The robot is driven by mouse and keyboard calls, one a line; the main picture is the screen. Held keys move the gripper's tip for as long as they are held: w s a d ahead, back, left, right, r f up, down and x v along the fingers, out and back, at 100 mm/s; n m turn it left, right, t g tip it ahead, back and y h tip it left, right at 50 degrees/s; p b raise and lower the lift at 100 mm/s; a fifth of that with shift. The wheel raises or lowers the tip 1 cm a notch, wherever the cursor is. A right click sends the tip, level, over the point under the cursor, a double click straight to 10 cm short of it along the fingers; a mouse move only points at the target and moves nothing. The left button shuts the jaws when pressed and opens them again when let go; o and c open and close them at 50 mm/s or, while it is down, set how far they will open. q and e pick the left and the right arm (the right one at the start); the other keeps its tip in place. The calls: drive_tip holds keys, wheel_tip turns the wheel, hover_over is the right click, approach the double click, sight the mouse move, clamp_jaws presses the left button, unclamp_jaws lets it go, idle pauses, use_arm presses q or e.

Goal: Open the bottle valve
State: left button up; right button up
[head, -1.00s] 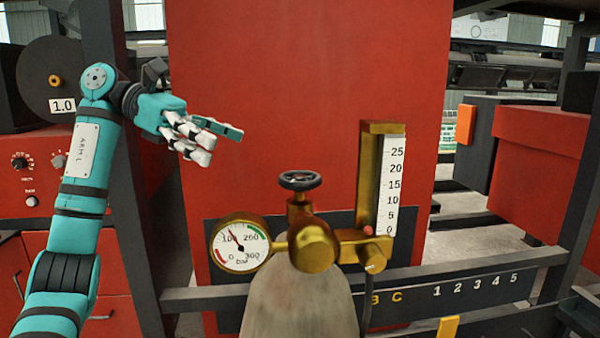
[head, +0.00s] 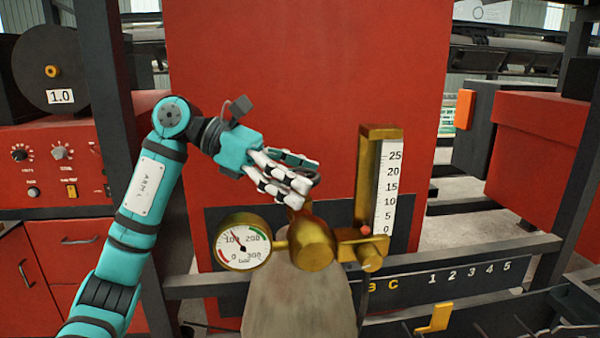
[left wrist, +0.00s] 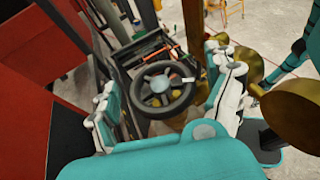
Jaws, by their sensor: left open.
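The brass bottle valve (head: 314,243) sits on top of the grey gas bottle (head: 297,300). Its black handwheel is mostly hidden behind my fingers in the head view. The handwheel (left wrist: 159,84) shows clearly in the left wrist view, between my two sets of fingers. My left gripper (head: 300,174) is open at the handwheel, with fingers on either side of it; contact cannot be told. The round pressure gauge (head: 243,241) is left of the valve, its needle near 100. The flow meter (head: 388,190) stands upright on the right, its red ball near 0. My right gripper is not in view.
A red panel (head: 300,80) stands behind the valve. A dark rail (head: 470,265) with numbers runs across at the right. A red control cabinet (head: 50,160) is at the left. A yellow bracket (head: 434,318) is at the lower right.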

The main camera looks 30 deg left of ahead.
use_arm(q)
drive_tip(key=c, duration=1.2)
drive_tip(key=shift+o, duration=0.2)
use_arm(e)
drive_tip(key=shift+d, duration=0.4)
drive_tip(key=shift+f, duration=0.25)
